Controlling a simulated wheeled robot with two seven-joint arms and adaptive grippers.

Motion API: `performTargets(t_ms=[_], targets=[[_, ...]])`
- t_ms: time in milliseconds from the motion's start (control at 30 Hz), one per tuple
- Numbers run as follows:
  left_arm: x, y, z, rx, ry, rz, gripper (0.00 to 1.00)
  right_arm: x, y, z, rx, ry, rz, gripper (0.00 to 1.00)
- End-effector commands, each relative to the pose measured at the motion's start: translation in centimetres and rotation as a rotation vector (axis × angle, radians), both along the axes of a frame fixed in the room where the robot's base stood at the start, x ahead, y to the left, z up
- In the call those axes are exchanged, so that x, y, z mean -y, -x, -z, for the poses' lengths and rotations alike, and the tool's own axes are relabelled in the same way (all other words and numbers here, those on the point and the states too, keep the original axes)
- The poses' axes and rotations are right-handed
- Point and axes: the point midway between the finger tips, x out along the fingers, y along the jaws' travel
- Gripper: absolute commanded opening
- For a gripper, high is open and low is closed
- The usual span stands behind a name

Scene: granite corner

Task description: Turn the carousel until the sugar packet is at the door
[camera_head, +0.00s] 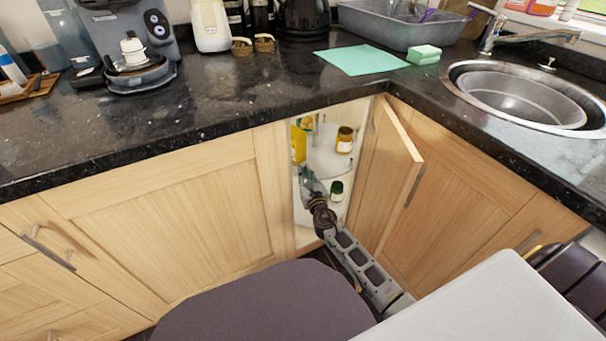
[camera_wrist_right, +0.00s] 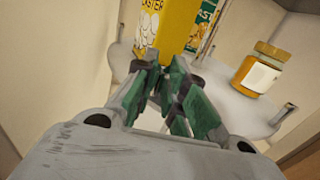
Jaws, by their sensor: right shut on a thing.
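The carousel (camera_head: 322,160) is a pale round shelf inside the open corner cupboard; its rim with upright pegs shows in the right wrist view (camera_wrist_right: 222,105). The sugar packet, a yellow pack marked "CASTER" (camera_wrist_right: 165,25), stands on it just beyond my right fingertips; in the head view the yellow pack (camera_head: 298,143) is at the left of the opening, partly cut off by the cupboard front. My right gripper (camera_wrist_right: 165,82) reaches into the cupboard (camera_head: 308,182) and is shut at the rim, apparently on a peg hidden between its fingers. My left gripper is out of view.
A jar with an orange lid (camera_head: 345,139) stands on the carousel, right of the packet. A green pack (camera_wrist_right: 205,25) stands beside the packet. A green-capped jar (camera_head: 336,190) is lower down. The open door (camera_head: 392,175) borders the opening on the right.

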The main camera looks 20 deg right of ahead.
Motion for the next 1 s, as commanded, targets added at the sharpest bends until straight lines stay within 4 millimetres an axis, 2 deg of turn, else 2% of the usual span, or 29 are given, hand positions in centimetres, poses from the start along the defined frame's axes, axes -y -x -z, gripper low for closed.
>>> performTargets(t_ms=[400, 800, 833, 1000], targets=[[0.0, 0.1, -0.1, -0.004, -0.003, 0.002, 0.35, 3.9, 2.1, 0.0, 0.000, 0.003, 0.006, 0.00], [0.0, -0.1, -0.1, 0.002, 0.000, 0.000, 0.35, 4.3, 2.2, -0.1, 0.001, 0.001, 0.007, 0.00], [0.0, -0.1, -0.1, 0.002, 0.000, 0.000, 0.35, 4.3, 2.2, -0.1, 0.001, 0.001, 0.007, 0.14], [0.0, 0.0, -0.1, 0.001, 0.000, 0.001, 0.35, 4.2, 2.3, -0.1, 0.001, 0.001, 0.005, 0.34]])
